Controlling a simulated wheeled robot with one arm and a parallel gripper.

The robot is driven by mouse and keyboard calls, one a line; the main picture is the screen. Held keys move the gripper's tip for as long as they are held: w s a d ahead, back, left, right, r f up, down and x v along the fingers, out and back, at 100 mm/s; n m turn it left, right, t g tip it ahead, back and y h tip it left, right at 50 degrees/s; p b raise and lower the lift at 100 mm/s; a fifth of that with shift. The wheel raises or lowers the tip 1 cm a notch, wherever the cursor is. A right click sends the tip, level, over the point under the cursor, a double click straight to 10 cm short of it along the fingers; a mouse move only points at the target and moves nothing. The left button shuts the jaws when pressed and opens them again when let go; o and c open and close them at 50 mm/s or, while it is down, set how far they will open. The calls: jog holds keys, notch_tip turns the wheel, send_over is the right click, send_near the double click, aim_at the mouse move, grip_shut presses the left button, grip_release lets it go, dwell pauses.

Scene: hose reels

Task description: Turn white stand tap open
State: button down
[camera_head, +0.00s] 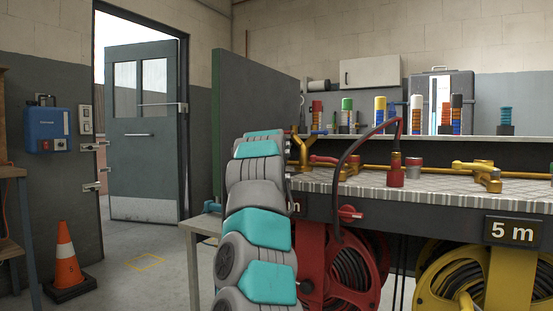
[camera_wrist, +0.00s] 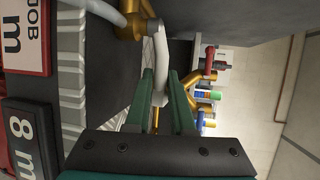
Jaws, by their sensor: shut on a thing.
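In the wrist view, my gripper (camera_wrist: 160,78) has its two green fingers on either side of a white tap lever (camera_wrist: 161,48) and is shut on it. The lever runs from a gold tap body (camera_wrist: 135,27) at the top down between the fingers. A whitish hose (camera_wrist: 104,12) joins the tap body at upper left. The lower end of the lever shows between the fingers. In the head view, my grey and turquoise arm rises at the centre, and the gripper and white lever cannot be made out.
In the head view, the bench (camera_head: 370,184) carries a red tap lever (camera_head: 325,160) and another gold tap (camera_head: 480,172). Red (camera_head: 312,265) and yellow (camera_head: 500,285) reels hang below. In the wrist view, an "8 m" plate (camera_wrist: 25,140) is at left. Floor by the cone (camera_head: 66,258) is open.

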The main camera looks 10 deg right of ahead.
jog(key=shift+d, duration=0.1)
jog(key=shift+w+d+f+n+y, duration=0.1)
jog(key=shift+w+d+n+y, duration=0.15)
jog(key=shift+n+y, duration=0.45)
jog(key=shift+w+d+r+n+t+y+p, duration=0.1)
jog(key=shift+w+n+t+y+p, duration=0.15)
jog(key=shift+y, duration=0.3)
jog(key=shift+w+d+r+n+t+y+p, duration=0.1)
jog(key=shift+n+y+p, duration=0.1)
jog(key=shift+n+y, duration=0.25)
jog(key=y+p, duration=0.1)
jog(key=n+y+p, duration=0.1)
jog(key=p, duration=0.1)
jog(key=shift+w+d+r, duration=0.1)
jog(key=shift+w+d, duration=0.1)
jog(key=shift+w, duration=0.15)
jog(key=shift+w+f+n+y+p, duration=0.1)
jog(key=shift+f+n+y+p, duration=0.2)
jog(key=shift+y+p, duration=0.15)
jog(key=c, duration=0.8)
grip_release()
jog(key=shift+d, duration=0.15)
jog(key=shift+c, duration=0.2)
